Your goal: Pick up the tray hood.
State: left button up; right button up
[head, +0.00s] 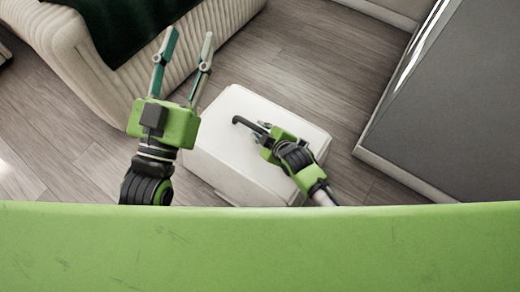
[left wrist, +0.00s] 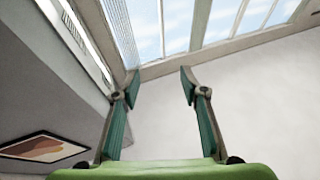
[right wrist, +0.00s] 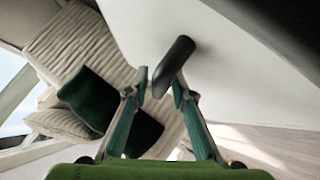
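The tray hood (head: 225,155) is a white, box-like cover standing on the floor, with a dark bar handle (head: 249,125) on top. In the right wrist view its white side (right wrist: 210,50) fills the upper right, and the dark handle (right wrist: 176,62) reaches between the fingertips. My right gripper (head: 265,132) is over the top of the hood, its fingers drawn in around the handle. The far finger is partly hidden in the head view. My left gripper (head: 186,50) is open and empty, pointing away left of the hood.
A cream ribbed sofa (head: 75,60) with a dark green throw (head: 115,25) stands at the upper left. A grey cabinet-like block (head: 450,110) stands at the right. Wood floor (head: 310,60) is bare between them.

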grip_shut()
jog(key=shift+w+r, duration=0.1)
jog(key=shift+r, duration=0.1)
